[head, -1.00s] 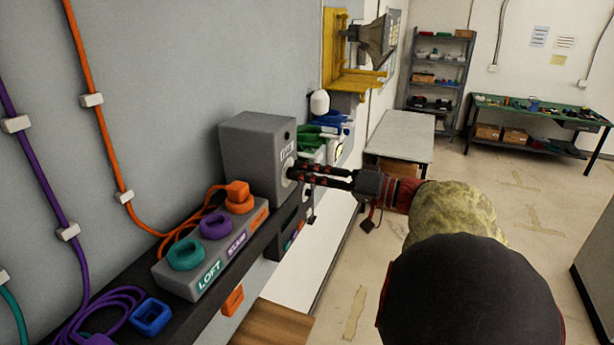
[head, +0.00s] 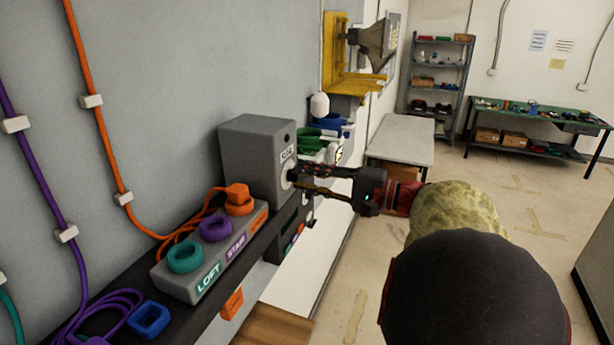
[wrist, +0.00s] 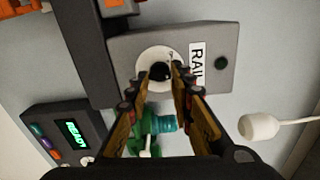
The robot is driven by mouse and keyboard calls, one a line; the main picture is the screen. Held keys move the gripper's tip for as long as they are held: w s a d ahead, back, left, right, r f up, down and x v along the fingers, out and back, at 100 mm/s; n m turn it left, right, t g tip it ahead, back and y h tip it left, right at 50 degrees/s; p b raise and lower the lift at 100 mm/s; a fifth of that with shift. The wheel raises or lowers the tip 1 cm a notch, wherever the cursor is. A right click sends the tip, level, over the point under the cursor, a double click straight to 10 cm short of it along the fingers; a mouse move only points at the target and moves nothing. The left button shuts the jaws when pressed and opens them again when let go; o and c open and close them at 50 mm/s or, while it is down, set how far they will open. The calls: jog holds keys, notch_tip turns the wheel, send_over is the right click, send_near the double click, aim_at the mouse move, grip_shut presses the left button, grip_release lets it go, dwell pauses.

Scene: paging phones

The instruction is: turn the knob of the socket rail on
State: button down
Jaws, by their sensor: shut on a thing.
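The socket rail's control is a grey box (head: 257,158) on the dark shelf, with a "RAIL" label that also shows in the wrist view (wrist: 197,66). Its front has a round white dial (wrist: 152,56) with a small dark knob (wrist: 160,72) at the middle. My gripper (head: 294,175) reaches the box front from the right. In the wrist view its fingertips (wrist: 167,75) are shut on the knob, one on each side, and partly hide the knob and dial. Beside the box lies a grey socket strip (head: 212,262) with teal, purple and orange rings and labels including "LOFT".
A dark panel with a lit "READY" screen (wrist: 72,133) is near the box. Green items (wrist: 155,128) and a white bulb-shaped thing (wrist: 259,127) are close by. A yellow bracket (head: 355,82) juts from the wall.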

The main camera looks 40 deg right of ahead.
jog(key=shift+f+m+p, duration=0.1)
jog(key=shift+m+p, duration=2.4)
jog(key=shift+m, duration=1.4)
jog(key=shift+f+m, duration=0.1)
jog(key=shift+m, duration=0.2)
jog(key=c, duration=1.6)
grip_release()
jog(key=shift+o, duration=0.2)
jog(key=v, duration=1.2)
